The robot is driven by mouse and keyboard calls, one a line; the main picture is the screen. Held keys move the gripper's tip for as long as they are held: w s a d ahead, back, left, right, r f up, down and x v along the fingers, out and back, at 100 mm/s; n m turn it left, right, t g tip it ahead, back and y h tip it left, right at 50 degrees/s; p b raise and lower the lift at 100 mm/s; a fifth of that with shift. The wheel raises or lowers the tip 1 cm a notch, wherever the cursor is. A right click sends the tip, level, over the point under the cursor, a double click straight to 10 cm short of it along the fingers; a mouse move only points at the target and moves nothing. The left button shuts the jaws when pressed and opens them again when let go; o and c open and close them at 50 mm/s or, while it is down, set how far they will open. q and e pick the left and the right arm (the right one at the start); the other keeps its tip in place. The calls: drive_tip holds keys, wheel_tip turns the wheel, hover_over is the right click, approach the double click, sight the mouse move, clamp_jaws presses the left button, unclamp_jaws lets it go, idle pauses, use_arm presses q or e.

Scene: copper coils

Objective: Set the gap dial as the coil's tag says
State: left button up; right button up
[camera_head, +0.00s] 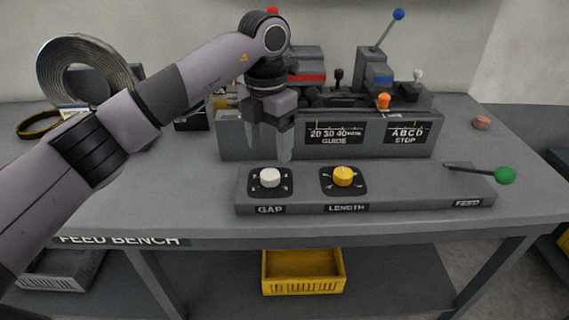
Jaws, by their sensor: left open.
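The gap dial (270,178) is a white knob on a black plate, at the left end of the low grey panel, above a "GAP" label. My left gripper (270,155) points down just above and behind the white knob. Its two fingers are apart with nothing between them, and it does not appear to grip the knob. The metal coil (88,62) stands upright at the back left, partly behind my left arm. A small pale piece at its foot may be its tag (73,112), but I cannot read it. My right gripper is not in view.
A yellow length dial (343,176) sits right of the gap dial. A green-knobbed lever (504,175) is at the panel's right end. The grey machine (370,140) with guide and stop scales stands behind. A yellow crate (303,272) is below the bench. The bench's right side is mostly clear.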

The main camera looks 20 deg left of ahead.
sight(269, 174)
use_arm(q)
drive_tip(key=shift+a+f+p, duration=0.1)
drive_tip(key=shift+f+p, duration=0.2)
drive_tip(key=shift+f, duration=3.15)
drive_tip(key=c, duration=1.1)
